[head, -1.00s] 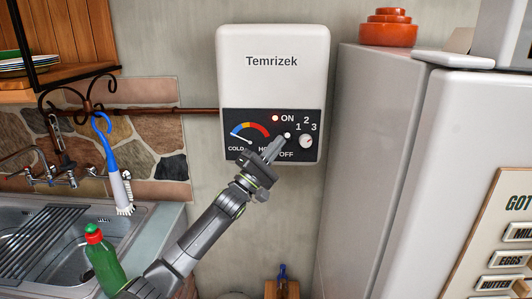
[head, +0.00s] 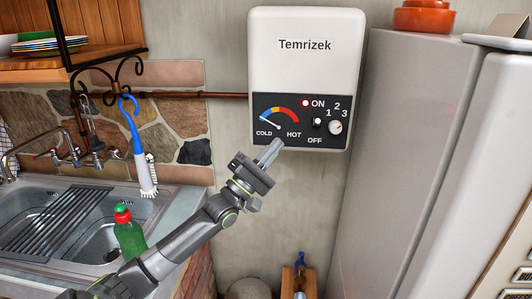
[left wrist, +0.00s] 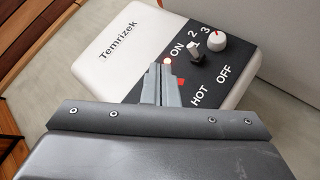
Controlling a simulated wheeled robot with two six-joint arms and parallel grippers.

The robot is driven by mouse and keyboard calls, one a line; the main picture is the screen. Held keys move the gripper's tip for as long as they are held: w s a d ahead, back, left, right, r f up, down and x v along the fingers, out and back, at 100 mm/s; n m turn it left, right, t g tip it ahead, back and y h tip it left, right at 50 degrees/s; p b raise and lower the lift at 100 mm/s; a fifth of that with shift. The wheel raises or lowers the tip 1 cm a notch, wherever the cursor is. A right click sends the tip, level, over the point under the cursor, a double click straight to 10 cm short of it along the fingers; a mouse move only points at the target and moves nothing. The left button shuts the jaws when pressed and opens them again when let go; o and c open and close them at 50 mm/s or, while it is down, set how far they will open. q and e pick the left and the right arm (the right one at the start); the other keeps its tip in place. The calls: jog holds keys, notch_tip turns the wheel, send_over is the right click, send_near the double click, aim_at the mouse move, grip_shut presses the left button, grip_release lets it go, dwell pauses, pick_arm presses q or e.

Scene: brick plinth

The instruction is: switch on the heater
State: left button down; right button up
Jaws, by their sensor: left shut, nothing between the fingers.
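The white Temrizek heater (head: 304,72) hangs on the wall and also shows in the left wrist view (left wrist: 112,62). Its dark panel carries a small toggle switch (head: 317,123) between ON and OFF, seen also in the left wrist view (left wrist: 196,52). In the head view its pale tip seems tilted up toward ON. The round indicator lamp (head: 305,103) beside ON is red with a bright centre and looks lit. My left gripper (head: 269,150) is shut and empty, below and left of the switch and apart from it. My right gripper is out of view.
A numbered knob (head: 335,128) sits right of the switch, and a temperature gauge (head: 279,118) is left of it. A grey fridge (head: 400,140) stands close on the right. A sink (head: 80,225) with a green bottle (head: 129,236) is at left.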

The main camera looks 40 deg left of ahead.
pick_arm(q)
jog(key=shift+s, duration=1.15)
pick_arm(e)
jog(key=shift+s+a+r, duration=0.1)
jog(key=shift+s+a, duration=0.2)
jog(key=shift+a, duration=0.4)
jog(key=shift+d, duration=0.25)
